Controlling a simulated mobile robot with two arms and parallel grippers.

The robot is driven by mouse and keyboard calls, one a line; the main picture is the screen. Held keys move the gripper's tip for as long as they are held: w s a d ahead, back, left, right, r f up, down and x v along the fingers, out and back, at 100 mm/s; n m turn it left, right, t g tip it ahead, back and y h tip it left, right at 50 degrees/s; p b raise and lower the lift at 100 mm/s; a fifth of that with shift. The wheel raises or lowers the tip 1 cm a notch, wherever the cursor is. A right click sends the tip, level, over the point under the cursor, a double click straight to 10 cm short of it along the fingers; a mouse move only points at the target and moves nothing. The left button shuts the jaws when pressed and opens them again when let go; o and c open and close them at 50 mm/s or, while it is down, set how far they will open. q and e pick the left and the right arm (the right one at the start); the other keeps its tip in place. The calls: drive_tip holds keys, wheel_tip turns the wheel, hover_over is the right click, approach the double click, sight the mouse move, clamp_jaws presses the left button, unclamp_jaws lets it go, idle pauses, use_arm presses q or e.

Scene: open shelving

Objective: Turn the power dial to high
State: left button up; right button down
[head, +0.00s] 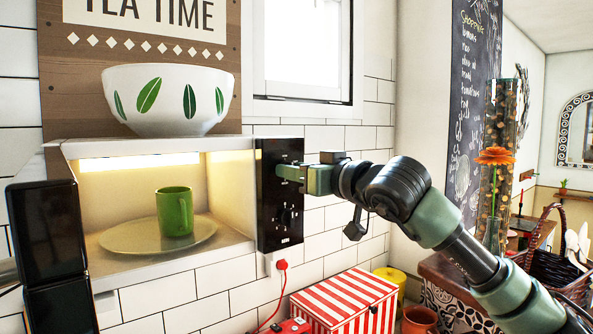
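A white microwave (150,146) stands open against the tiled wall, its inside lit. Its black control panel (280,229) is on the right side. A black dial (285,217) with markings around it shows on the lower part of the panel. My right gripper (287,173) is at the upper part of the panel, its green fingertips against or very close to the face. The fingers hide what is there, so I cannot tell whether they hold a dial. The dial settings are too small to read. My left gripper is not in view.
A green mug (175,211) stands on the glass plate (130,238) inside the microwave. A leaf-patterned bowl (168,100) sits on top. The black door (48,235) hangs open at left. A red-striped box (345,302) and a red plug with cord (282,265) are below the panel.

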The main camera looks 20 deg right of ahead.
drive_tip(key=shift+f+m+b, duration=0.2)
drive_tip(key=shift+m+b, duration=2.95)
drive_tip(key=shift+m, duration=2.8)
drive_tip(key=shift+f+m+b, duration=0.15)
drive_tip(key=shift+m+b, duration=3)
drive_tip(key=shift+m, duration=2.85)
drive_tip(key=shift+f+m+b, duration=0.2)
drive_tip(key=shift+m+b, duration=2.95)
drive_tip(key=shift+m, duration=2.8)
drive_tip(key=shift+w+a, duration=0.1)
drive_tip(key=c, duration=1)
unclamp_jaws()
drive_tip(key=shift+c, duration=0.2)
drive_tip(key=shift+r, duration=0.1)
